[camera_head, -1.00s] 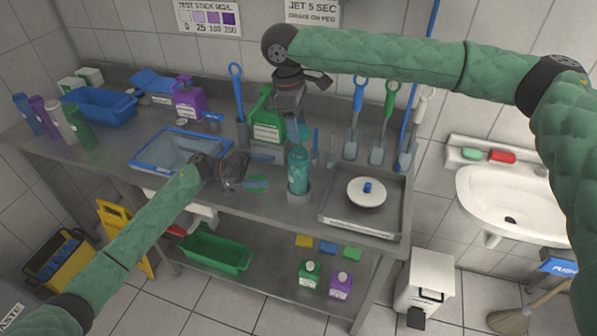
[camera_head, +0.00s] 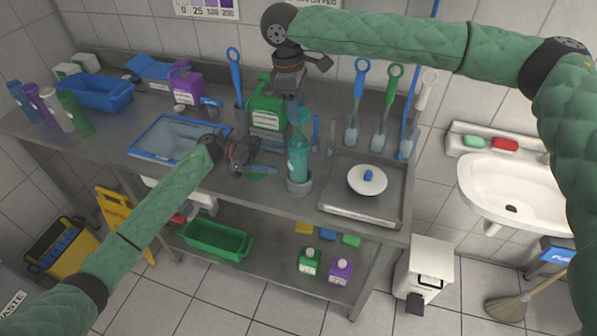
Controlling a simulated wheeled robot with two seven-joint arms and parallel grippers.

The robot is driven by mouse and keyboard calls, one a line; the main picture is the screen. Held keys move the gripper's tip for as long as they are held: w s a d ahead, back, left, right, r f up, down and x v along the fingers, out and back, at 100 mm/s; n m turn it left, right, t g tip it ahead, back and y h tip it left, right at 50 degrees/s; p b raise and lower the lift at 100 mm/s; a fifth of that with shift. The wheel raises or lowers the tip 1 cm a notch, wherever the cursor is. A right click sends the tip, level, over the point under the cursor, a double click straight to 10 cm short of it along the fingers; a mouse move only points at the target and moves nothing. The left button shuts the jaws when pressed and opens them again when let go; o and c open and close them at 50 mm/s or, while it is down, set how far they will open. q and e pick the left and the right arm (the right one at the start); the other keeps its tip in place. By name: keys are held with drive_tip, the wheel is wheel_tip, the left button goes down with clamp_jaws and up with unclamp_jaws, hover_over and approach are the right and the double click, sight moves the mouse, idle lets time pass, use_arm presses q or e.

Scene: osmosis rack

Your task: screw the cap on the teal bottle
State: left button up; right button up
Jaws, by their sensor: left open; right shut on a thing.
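The teal bottle (camera_head: 298,165) stands upright in a grey round holder (camera_head: 299,187) near the front edge of the steel bench. My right gripper (camera_head: 298,102) points down above and just behind the bottle. It is shut on a small teal thing (camera_head: 303,116), which looks like the cap, close above the bottle's neck. Whether the cap touches the neck cannot be told. My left gripper (camera_head: 246,158) is open and empty, low over the bench to the left of the bottle and apart from it. Its fingertips are dark and hard to make out.
A green jug (camera_head: 268,115) stands close behind the bottle. A blue-rimmed basin (camera_head: 150,152) is to the left.

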sight(299, 161)
use_arm(q)
drive_tip(key=x, duration=0.7)
drive_tip(key=shift+d, duration=0.35)
drive_tip(key=c, duration=1.5)
use_arm(e)
drive_tip(key=shift+f, duration=2.5)
drive_tip(key=shift+f, duration=0.85)
drive_tip(key=shift+f, duration=0.6)
